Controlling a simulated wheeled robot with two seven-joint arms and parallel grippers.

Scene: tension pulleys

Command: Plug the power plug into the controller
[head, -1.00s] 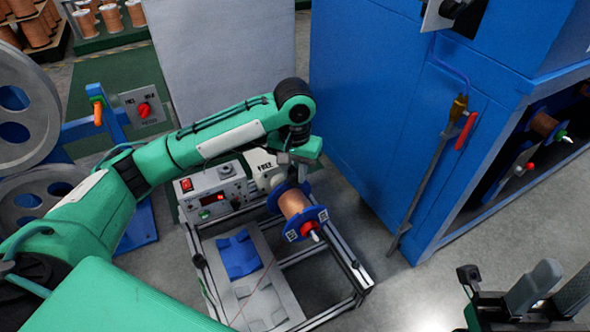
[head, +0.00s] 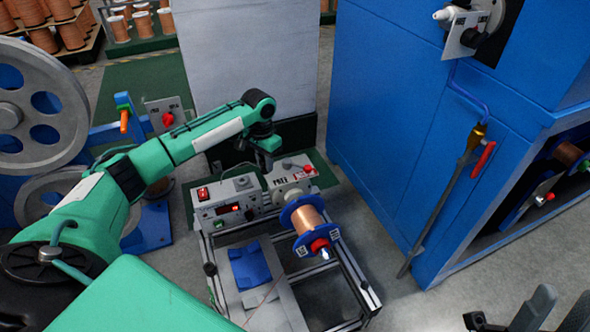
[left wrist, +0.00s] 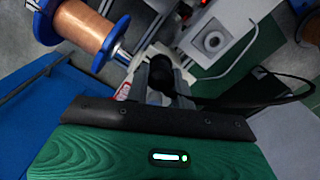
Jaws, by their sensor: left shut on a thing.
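The controller (head: 228,208) is a light grey box with a red switch and a red lit display, at the back left of the metal frame in the head view. My left gripper (head: 266,158) hangs just behind the controller, pointing down. In the left wrist view my left gripper (left wrist: 165,85) is shut on the black power plug (left wrist: 172,72), and a black cable (left wrist: 262,103) runs off to the right. The plug is hidden in the head view.
A copper spool with blue flanges (head: 308,217) sits beside the controller, and shows close by in the left wrist view (left wrist: 88,25). A blue cabinet (head: 400,150) stands to the right. A grey panel (head: 248,70) stands behind. Floor is clear between frame and cabinet.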

